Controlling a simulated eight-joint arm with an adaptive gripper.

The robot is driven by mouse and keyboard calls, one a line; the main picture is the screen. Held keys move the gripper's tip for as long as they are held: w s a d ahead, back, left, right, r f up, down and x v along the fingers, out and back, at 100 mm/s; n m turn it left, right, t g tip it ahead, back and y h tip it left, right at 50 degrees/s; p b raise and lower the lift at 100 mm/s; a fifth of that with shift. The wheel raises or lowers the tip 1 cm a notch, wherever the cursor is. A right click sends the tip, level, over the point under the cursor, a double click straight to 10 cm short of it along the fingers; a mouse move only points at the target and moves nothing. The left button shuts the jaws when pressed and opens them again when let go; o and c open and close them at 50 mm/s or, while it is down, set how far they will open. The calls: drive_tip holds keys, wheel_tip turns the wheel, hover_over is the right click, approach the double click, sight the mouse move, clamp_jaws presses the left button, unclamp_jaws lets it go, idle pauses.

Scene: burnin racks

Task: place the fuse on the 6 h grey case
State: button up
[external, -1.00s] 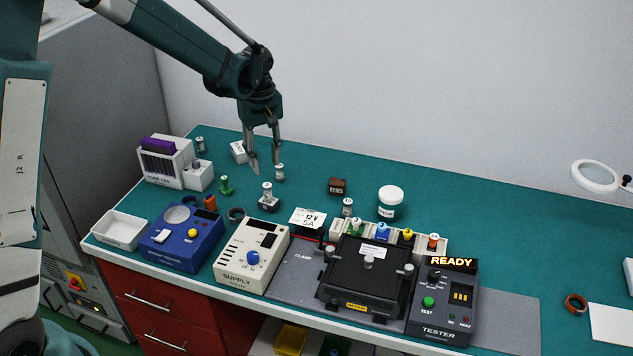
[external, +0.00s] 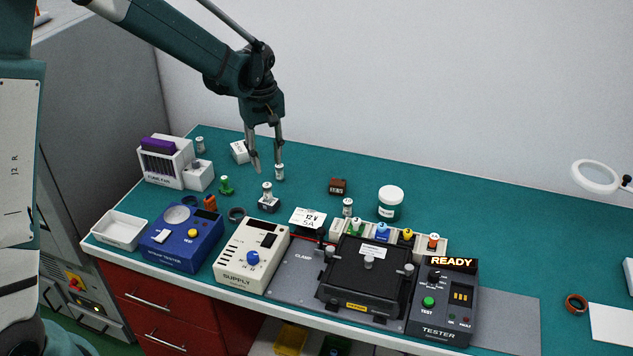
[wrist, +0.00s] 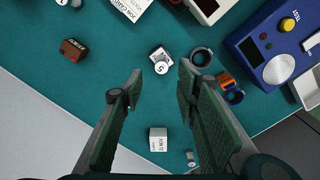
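My gripper (external: 268,168) is open over the back left of the bench, its two fingers (wrist: 155,85) apart with nothing between them. I cannot pick this fuse out in the wrist view. In front of the gripper, a small grey case (external: 269,205) has another fuse (external: 267,190) on it; this case also shows in the wrist view (wrist: 158,52). A pale box (external: 239,152) lies behind, also in the wrist view (wrist: 158,142). I cannot read a 6 h mark.
More fuses stand at the back left (external: 200,144) and mid-bench (external: 347,207). A green part (external: 226,186), brown block (external: 338,186) and white jar (external: 390,203) are nearby. The blue tester (external: 182,240), supply (external: 251,258) and black clamp (external: 368,278) line the front.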

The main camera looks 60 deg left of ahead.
drive_tip(key=s+d+r+m+t+y, duration=0.1)
drive_tip(key=s+d+r+m, duration=0.25)
drive_tip(key=d+r, duration=0.65)
drive_tip(key=s+d+r+m+t, duration=0.2)
drive_tip(key=d+r+m, duration=0.35)
drive_tip(key=d, duration=0.95)
drive_tip(key=s+d+r+m+t, duration=0.1)
drive_tip(key=s+d+m, duration=0.3)
drive_tip(key=s+d, duration=0.4)
drive_tip(key=s+d+r+m+t+h, duration=0.1)
drive_tip(key=s+d+r+m+t, duration=0.1)
drive_tip(key=s+d, duration=0.7)
drive_tip(key=d+m+t, duration=0.1)
drive_tip(key=d+m, duration=0.1)
drive_tip(key=d, duration=0.1)
drive_tip(key=shift+s+d+r+m, duration=0.25)
drive_tip(key=shift+d+r+m, duration=0.05)
